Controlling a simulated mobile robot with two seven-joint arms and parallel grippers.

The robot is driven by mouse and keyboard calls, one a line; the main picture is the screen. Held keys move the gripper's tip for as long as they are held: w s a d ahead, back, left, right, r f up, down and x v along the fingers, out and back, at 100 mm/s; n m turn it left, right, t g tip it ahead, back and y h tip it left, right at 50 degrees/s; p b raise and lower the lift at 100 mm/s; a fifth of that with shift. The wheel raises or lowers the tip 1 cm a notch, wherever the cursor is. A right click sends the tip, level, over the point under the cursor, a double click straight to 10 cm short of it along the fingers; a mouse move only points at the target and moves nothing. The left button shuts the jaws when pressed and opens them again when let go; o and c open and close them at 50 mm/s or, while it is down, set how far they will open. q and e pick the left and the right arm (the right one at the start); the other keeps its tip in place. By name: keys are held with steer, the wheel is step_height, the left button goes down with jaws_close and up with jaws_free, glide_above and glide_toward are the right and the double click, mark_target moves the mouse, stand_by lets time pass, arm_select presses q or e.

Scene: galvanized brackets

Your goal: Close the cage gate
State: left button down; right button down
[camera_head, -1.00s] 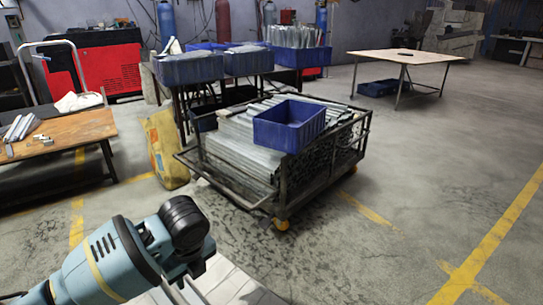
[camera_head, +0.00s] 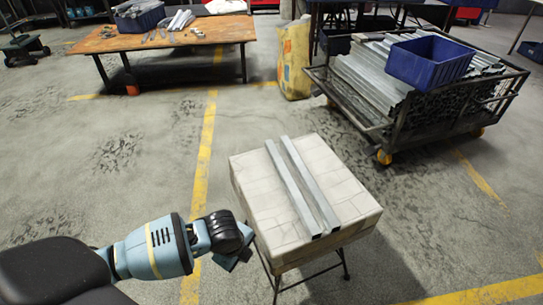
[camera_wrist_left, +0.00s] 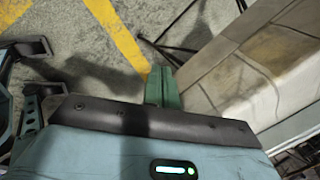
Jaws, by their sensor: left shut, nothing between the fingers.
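The wheeled metal cage cart (camera_head: 398,128) stands at the upper right in the head view, loaded with long galvanized profiles (camera_head: 375,75). A dark frame panel (camera_head: 345,104) on its left side leans outward at the bottom; it looks like the gate, lowered, but I cannot tell for certain. My left gripper (camera_head: 232,262) is well apart from the cart, low beside the left edge of a small block-topped stand. In the left wrist view its green fingers (camera_wrist_left: 163,86) are together and hold nothing. My right gripper is not in view.
The small stand (camera_head: 253,202) carries two metal profiles (camera_head: 300,185) and stands between my left arm and the cart. A blue crate (camera_head: 430,62) sits on the cart load. A yellow sack (camera_head: 293,60) and a wooden table (camera_head: 165,36) stand behind.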

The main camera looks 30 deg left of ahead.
arm_select(q)
steer(key=s+d+f+n+t+h, duration=0.1)
steer(key=s+d+f+n+h, duration=0.25)
steer(key=s, duration=0.55)
steer(key=s+d+f+n+t, duration=0.1)
steer(key=s+d+f+n, duration=0.1)
steer(key=s+d+n, duration=0.45)
steer(key=s+a+r+n+t+y, duration=0.1)
steer(key=s+a+n, duration=0.1)
steer(key=s, duration=0.7)
steer(key=s+a+r+n+y, duration=0.1)
steer(key=s+n, duration=0.4)
steer(key=s, duration=0.5)
steer(key=shift+a+r+t, duration=0.4)
steer(key=shift+a+r, duration=0.2)
steer(key=shift+a, duration=0.25)
